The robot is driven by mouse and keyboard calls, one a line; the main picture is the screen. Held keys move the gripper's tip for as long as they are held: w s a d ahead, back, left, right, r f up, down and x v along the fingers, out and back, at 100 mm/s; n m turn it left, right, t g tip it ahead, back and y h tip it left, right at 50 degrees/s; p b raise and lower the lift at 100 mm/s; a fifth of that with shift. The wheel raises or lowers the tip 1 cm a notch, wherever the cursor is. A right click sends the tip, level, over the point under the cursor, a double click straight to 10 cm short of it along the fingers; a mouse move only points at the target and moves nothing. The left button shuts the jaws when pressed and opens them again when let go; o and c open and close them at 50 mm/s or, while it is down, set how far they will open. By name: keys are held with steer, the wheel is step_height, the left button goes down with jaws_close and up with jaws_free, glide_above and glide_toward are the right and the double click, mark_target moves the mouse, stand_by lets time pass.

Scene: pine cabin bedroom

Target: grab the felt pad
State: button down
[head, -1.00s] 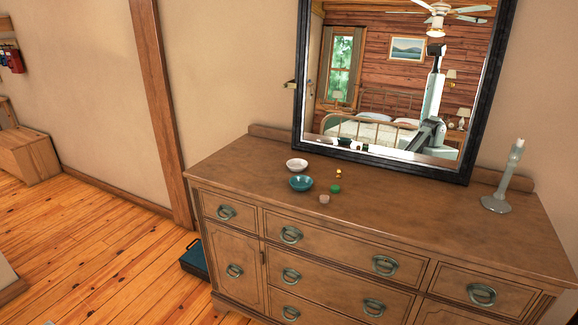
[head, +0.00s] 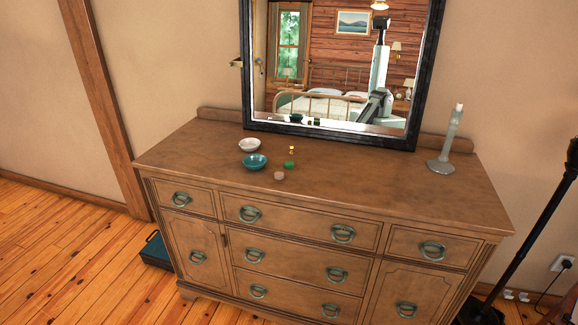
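Several small things lie on top of the wooden dresser (head: 360,190). A small round pinkish-brown piece (head: 279,175) is near the teal bowl (head: 255,161). A small green piece (head: 289,165) is just behind it to the right. Which of these is the felt pad, I cannot tell at this size. My gripper is not directly in view. Part of a robot arm shows only as a reflection in the mirror.
A pale bowl (head: 249,145) sits behind the teal one. A black-framed mirror (head: 246,70) stands at the dresser's back. A candlestick (head: 443,150) is at the right. The dresser's front right is clear. A dark pole (head: 536,235) stands right; a teal case (head: 155,250) lies left on the floor.

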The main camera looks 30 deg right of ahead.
steer(key=c, duration=1.8)
jaws_free()
steer(key=o, duration=1.2)
steer(key=shift+c, duration=0.2)
steer(key=shift+w, duration=0.1)
